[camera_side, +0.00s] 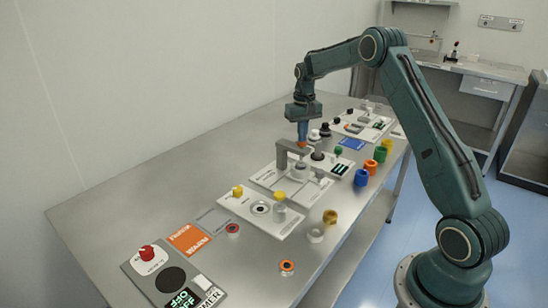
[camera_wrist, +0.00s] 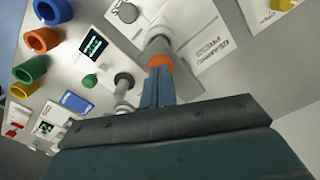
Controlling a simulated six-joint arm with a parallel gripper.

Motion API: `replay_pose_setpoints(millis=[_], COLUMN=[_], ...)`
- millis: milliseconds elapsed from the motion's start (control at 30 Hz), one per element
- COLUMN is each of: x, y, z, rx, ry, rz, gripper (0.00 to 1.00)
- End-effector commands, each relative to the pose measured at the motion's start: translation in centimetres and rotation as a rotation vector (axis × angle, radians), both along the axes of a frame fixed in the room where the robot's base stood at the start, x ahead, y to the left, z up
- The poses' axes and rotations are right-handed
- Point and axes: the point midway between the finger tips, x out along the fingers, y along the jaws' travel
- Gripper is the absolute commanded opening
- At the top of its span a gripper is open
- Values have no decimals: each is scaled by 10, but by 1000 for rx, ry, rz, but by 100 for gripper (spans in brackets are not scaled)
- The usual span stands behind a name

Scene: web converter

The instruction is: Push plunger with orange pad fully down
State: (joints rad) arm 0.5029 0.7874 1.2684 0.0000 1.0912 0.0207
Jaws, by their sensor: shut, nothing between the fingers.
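The orange pad (camera_wrist: 160,63) tops the grey plunger of the bearing press, and it also shows in the side view (camera_side: 302,145). The grey press frame (camera_side: 289,152) stands on a white plate near the middle of the table. My gripper (camera_wrist: 159,72) is shut and empty, with its blue fingers pointing down. In the side view my gripper (camera_side: 303,141) is right above the pad. The fingertips appear to meet the pad, but I cannot tell whether they press on it. The plunger's lower end is hidden.
Black and white knobs (camera_side: 318,134) stand close behind the press. Blue (camera_side: 361,177), orange and green rings line the table's right edge. A white plate (camera_side: 262,208) with yellow parts lies in front. The table's left side is clear.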

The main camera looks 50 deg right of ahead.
Motion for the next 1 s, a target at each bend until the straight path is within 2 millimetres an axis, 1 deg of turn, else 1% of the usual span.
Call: replay_pose_setpoints(millis=[200, 600, 1000], x=[0, 1, 1], y=[0, 0, 0], z=[12, 29, 32], rx=[-2, -3, -3], ry=[-3, -5, -4], rz=[0, 0, 0], gripper=[0, 0, 0])
